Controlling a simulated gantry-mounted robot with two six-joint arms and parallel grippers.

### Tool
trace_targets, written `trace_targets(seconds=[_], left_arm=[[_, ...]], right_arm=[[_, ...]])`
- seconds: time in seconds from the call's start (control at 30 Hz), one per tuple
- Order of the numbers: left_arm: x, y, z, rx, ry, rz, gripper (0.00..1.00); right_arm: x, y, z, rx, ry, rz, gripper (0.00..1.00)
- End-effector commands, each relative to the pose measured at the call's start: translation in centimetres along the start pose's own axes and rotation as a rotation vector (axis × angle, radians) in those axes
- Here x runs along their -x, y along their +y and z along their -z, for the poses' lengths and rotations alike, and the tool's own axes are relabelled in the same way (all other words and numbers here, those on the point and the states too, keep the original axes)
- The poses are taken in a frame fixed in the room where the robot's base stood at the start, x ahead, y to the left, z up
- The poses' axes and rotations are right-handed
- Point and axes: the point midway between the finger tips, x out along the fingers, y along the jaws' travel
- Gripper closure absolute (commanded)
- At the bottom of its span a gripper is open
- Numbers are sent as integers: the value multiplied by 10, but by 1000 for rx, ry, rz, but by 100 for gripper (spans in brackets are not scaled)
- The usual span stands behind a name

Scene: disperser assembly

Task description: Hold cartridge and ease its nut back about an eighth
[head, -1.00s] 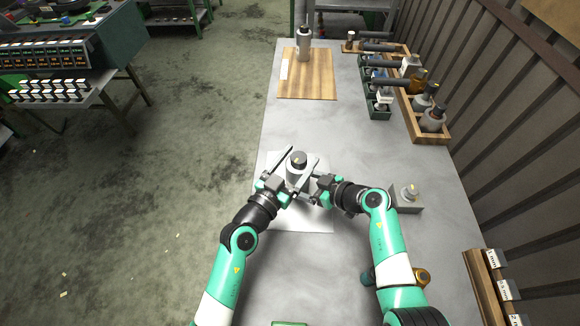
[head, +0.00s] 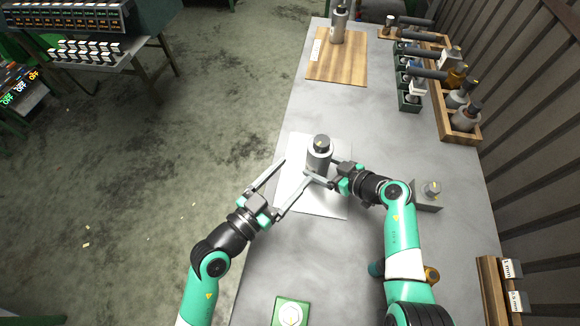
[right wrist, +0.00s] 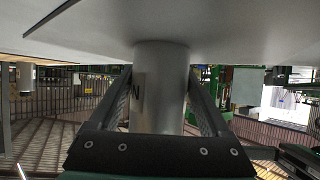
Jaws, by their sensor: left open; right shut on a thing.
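The cartridge (head: 319,161) is a grey cylinder standing upright on the white mat (head: 318,207). Its dark round nut (head: 321,142) is on top. My right gripper (head: 322,174) is shut on the cartridge's body from the right. In the right wrist view the grey body (right wrist: 160,85), with a dark letter like an N, is between the two fingers. The nut is out of sight there. My left gripper (head: 297,170) is open and empty, left of the cartridge and angled towards it. Whether its near fingertip touches the cartridge I cannot tell.
A wooden board (head: 337,68) with a grey bottle (head: 339,24) is at the back. A wooden rack (head: 466,137) and green bins (head: 409,102) line the right side. A grey block (head: 428,196) stands right of my right gripper. A green piece (head: 291,313) lies at the front.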

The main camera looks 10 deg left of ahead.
Motion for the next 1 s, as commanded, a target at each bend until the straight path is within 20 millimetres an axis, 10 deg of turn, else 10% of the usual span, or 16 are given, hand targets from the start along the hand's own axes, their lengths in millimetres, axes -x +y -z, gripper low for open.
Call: trace_targets(seconds=[0.03, 0.07, 0.13, 0.57, 1.0], left_arm=[[0, 0, 0, 0, 0, 0, 20], [0, 0, 0, 0, 0, 0, 20], [0, 0, 0, 0, 0, 0, 20], [0, 0, 0, 0, 0, 0, 20], [0, 0, 0, 0, 0, 0, 20]], right_arm=[[0, -1, -1, -1, -1, 2, 100], [0, -1, 0, -1, -1, 2, 15], [0, -1, 0, -1, -1, 2, 3], [8, 0, 0, 1, 3, 1, 0], [89, 1, -1, -1, 1, -4, 0]])
